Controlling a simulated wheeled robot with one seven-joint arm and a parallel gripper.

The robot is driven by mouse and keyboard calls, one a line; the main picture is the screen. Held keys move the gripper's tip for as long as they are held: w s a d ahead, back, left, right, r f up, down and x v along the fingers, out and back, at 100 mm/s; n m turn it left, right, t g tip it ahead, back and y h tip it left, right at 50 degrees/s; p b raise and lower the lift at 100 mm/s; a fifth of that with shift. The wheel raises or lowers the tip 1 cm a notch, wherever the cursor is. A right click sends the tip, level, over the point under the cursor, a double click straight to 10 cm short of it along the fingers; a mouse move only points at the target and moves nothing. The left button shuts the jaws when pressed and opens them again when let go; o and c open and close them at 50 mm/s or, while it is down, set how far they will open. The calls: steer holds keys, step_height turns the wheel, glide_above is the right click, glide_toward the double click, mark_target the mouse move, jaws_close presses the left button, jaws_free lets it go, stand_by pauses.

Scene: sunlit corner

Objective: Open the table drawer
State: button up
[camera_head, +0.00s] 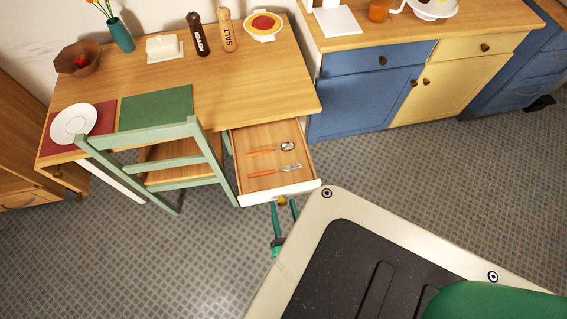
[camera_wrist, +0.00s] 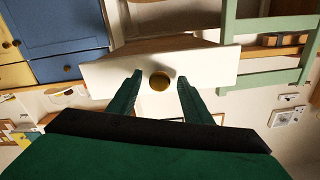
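The wooden table (camera_head: 240,88) has its drawer (camera_head: 258,160) pulled well out, with a spoon (camera_head: 270,148) and a fork (camera_head: 275,170) with orange handles lying inside. The drawer's white front (camera_head: 310,187) has a round brass knob (camera_head: 282,200). My gripper (camera_head: 285,206) is just in front of it. In the wrist view, the green fingers (camera_wrist: 158,84) are spread apart, with the knob (camera_wrist: 159,81) between them near their tips and a gap on each side. The white drawer front (camera_wrist: 215,68) fills the space ahead, and my gripper holds nothing.
A green chair (camera_head: 150,160) stands left of the drawer. A plate (camera_head: 74,124), bowl (camera_head: 79,58), vase (camera_head: 121,36) and shakers (camera_head: 228,32) are on the table. A blue and yellow cabinet (camera_head: 365,100) is at right. Tiled floor (camera_head: 400,170) lies clear before it.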

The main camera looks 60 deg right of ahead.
steer(key=v, duration=1)
steer(key=shift+s+a, duration=0.3)
stand_by(0.4)
steer(key=w+a+r+n+t+y, duration=0.1)
steer(key=w+a+r+n+y, duration=0.1)
steer(key=a+r+n+y, duration=0.4)
steer(key=w+a+r+n+t+y, duration=0.2)
steer(key=a+r+n+y, duration=0.4)
steer(key=a+r, duration=0.7)
steer(key=shift+w+n+y, duration=0.3)
steer(key=shift+w+y, duration=0.2)
steer(key=shift+y, duration=0.2)
